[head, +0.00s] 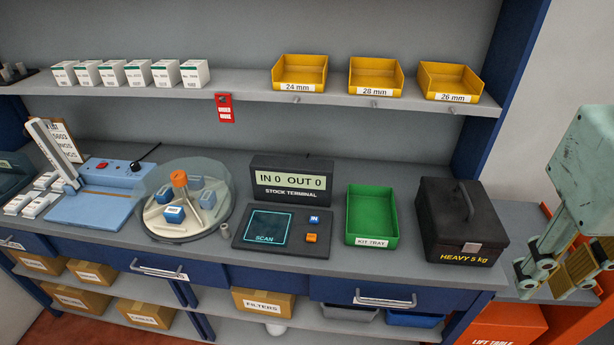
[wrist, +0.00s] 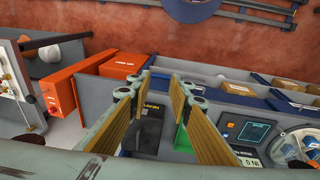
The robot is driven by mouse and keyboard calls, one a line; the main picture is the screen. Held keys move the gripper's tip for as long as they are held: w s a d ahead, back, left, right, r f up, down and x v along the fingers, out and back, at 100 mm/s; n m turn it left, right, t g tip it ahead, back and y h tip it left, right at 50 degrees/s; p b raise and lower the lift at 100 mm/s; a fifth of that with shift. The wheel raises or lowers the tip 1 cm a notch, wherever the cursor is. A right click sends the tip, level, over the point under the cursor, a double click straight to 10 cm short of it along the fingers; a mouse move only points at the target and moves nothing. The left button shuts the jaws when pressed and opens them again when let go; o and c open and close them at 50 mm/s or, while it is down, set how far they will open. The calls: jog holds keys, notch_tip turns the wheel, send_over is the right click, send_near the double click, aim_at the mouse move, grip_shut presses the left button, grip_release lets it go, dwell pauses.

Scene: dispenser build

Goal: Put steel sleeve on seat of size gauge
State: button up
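My gripper (head: 562,268) hangs at the right edge of the head view, to the right of the black box. In the wrist view its two fingers (wrist: 158,90) stand apart with nothing between them. A pale panel with small fittings (wrist: 10,75) shows at the left edge of the wrist view, too cut off to identify.
The black heavy box (head: 460,222), green kit tray (head: 372,240), stock terminal (head: 291,185), domed carousel (head: 187,200) and blue machine (head: 95,205) line the counter. Yellow bins (head: 374,76) for 24, 28 and 26 mm stand on the shelf. An orange lift table (head: 508,325) is below right.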

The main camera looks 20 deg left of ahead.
jog(key=w+f+n+g+h+p, duration=0.1)
jog(key=w+f+n+g+h, duration=0.2)
jog(key=w+f, duration=0.55)
jog(key=w+a+f+n+t+h+p, duration=0.1)
jog(key=w+a+f+n+t+h, duration=0.15)
jog(key=w+a+n, duration=0.4)
jog(key=w+a+f+n+t+h, duration=0.2)
jog(key=w+a+f+n+t, duration=0.15)
jog(key=a, duration=0.55)
jog(key=w+a+f+n+t+h+p, duration=0.1)
jog(key=w+a+f+n+t+h, duration=0.15)
jog(key=w+a+n, duration=0.4)
jog(key=n+t+y+p, duration=0.1)
jog(key=n+t+y, duration=1)
jog(key=n, duration=0.4)
send_near(222, 229)
jog(key=s, duration=0.2)
jog(key=shift+s+d, duration=0.1)
jog(key=shift+s, duration=0.15)
jog(key=shift+w, duration=4.3)
jog(key=shift+w, duration=0.15)
